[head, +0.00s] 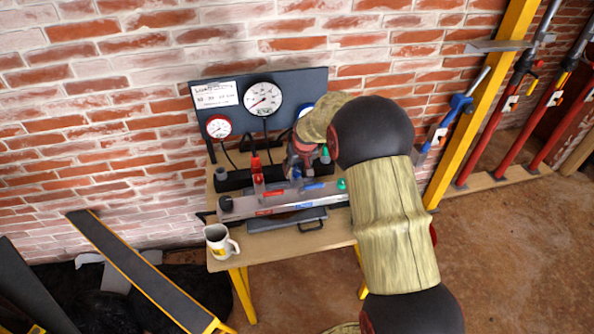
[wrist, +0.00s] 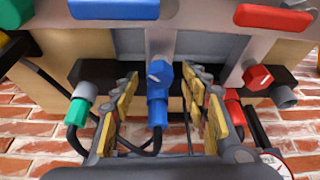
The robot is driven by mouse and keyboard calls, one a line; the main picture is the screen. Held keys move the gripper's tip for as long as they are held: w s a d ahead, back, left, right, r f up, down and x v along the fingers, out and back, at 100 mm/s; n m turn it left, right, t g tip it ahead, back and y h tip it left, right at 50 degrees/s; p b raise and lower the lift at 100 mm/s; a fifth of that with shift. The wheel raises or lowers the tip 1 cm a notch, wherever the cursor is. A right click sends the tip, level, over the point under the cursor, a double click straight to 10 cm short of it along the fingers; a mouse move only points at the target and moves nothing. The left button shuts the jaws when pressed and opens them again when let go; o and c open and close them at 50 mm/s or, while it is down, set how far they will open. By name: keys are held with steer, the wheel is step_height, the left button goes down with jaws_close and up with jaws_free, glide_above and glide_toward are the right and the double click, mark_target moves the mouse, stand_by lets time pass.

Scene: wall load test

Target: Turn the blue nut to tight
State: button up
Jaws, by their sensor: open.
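The blue nut (wrist: 159,78) is a hexagonal piece with a white line, in the middle of the wrist view, above a blue hose fitting (wrist: 157,112). My gripper (wrist: 160,80) is open, with one finger on each side of the nut and a visible gap on both sides. In the head view my gripper (head: 300,163) is over the middle of the bench fixture and hides the blue nut. A red nut (wrist: 257,77) is to the right in the wrist view, and a green fitting (wrist: 79,110) is to the left.
The fixture (head: 290,199) stands on a wooden-topped table (head: 290,243). Behind it a dark panel (head: 240,120) carries gauges, including a large white one (head: 262,99). A mug (head: 219,241) stands at the table's front left corner. Hoses hang near my fingers. A brick wall (head: 120,120) is behind.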

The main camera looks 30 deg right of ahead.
steer(key=c, duration=1.1)
